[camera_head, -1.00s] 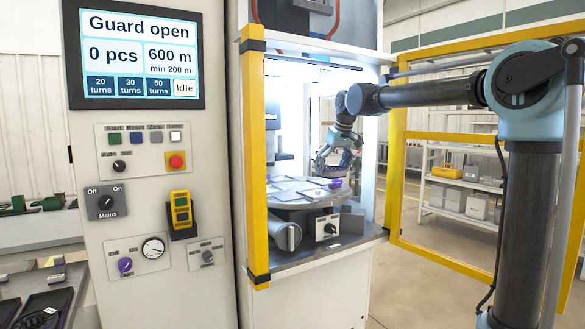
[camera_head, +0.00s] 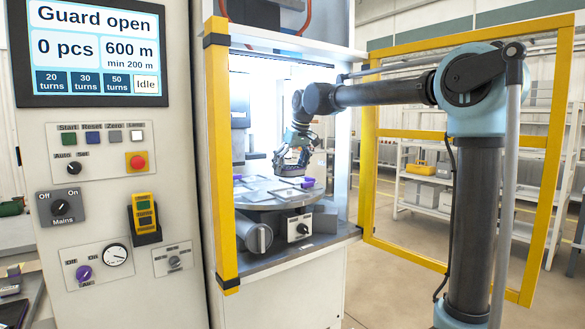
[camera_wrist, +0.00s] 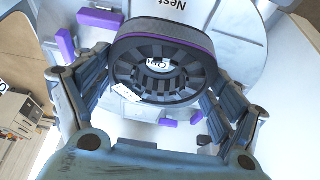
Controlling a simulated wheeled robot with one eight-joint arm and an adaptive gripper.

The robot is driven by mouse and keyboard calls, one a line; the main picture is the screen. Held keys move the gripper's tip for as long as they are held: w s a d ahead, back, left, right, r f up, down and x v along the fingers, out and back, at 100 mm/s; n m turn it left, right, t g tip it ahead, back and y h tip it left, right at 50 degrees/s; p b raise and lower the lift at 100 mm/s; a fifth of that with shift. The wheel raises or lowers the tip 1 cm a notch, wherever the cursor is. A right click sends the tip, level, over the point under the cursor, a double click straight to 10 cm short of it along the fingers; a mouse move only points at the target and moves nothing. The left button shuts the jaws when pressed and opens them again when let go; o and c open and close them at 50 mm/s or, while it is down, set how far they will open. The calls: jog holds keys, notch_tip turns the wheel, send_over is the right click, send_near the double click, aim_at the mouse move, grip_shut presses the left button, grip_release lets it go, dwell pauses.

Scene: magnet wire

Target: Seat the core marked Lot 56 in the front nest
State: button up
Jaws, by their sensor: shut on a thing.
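My gripper (camera_head: 292,166) is inside the open machine, above the round table (camera_head: 262,205). In the wrist view my gripper (camera_wrist: 160,85) is shut on a dark ring-shaped core (camera_wrist: 165,42) with a thin purple band and slots inside its bore. A finger lies against each side of it. The core is held above the table, seemingly clear of it. Purple nest blocks (camera_wrist: 65,46) show below and beside it, with the word "Nest" partly visible behind its rim.
The yellow guard door (camera_head: 368,150) stands open at the right, and a yellow post (camera_head: 220,150) borders the opening at the left. The control panel (camera_head: 115,190) screen reads "Guard open" and "Idle". Shelves (camera_head: 425,180) stand behind the door.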

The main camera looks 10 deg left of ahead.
jog(key=shift+f, duration=2.75)
jog(key=shift+f, duration=0.2)
jog(key=o, duration=1.6)
jog(key=shift+s, duration=0.1)
jog(key=shift+d, duration=0.1)
jog(key=shift+v, duration=2.5)
jog(key=v, duration=1.2)
